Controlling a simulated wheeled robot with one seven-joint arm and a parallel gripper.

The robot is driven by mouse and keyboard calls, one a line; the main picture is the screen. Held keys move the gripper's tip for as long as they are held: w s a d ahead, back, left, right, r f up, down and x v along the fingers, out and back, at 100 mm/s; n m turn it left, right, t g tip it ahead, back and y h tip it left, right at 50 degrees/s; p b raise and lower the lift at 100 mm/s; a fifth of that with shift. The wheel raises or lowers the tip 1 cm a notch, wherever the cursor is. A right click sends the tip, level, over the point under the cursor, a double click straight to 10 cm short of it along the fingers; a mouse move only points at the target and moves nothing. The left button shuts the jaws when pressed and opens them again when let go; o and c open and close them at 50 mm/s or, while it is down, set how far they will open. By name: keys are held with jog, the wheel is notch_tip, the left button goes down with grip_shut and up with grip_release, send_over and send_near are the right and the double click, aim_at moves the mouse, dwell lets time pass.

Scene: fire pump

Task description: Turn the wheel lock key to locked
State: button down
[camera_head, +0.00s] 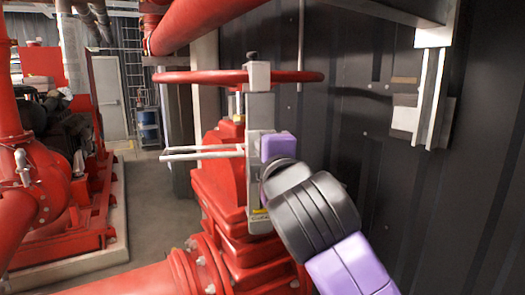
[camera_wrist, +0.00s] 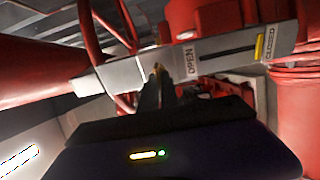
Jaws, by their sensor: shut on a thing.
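The red handwheel (camera_head: 190,76) sits edge-on above the red valve body (camera_head: 225,185). A grey upright lock bracket (camera_head: 260,115) runs down from its rim. In the wrist view, the bracket's plate (camera_wrist: 225,52) carries an OPEN label, a CLOSED label and a slot with a yellow marker (camera_wrist: 259,47) near CLOSED. My gripper (camera_wrist: 157,80) is at the plate, left of the OPEN label. It is shut on a small brass-coloured thing, apparently the key (camera_wrist: 157,68), mostly hidden by the dark fingers. The key's turned position cannot be told. In the head view my wrist hides the fingertips.
Pale rods (camera_head: 200,152) stick out left from the bracket. A dark ribbed wall (camera_head: 430,210) with a metal bracket (camera_head: 432,100) stands close on the right. Red pipes (camera_head: 125,280) and pump parts fill the left. Clear floor (camera_head: 155,205) lies between.

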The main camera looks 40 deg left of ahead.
jog(key=shift+f, duration=0.15)
dwell(0.3)
jog(key=c, duration=1.6)
grip_release()
jog(key=b+v, duration=0.2)
jog(key=v, duration=0.5)
jog(key=shift+s+d, duration=0.25)
jog(key=shift+d, duration=0.05)
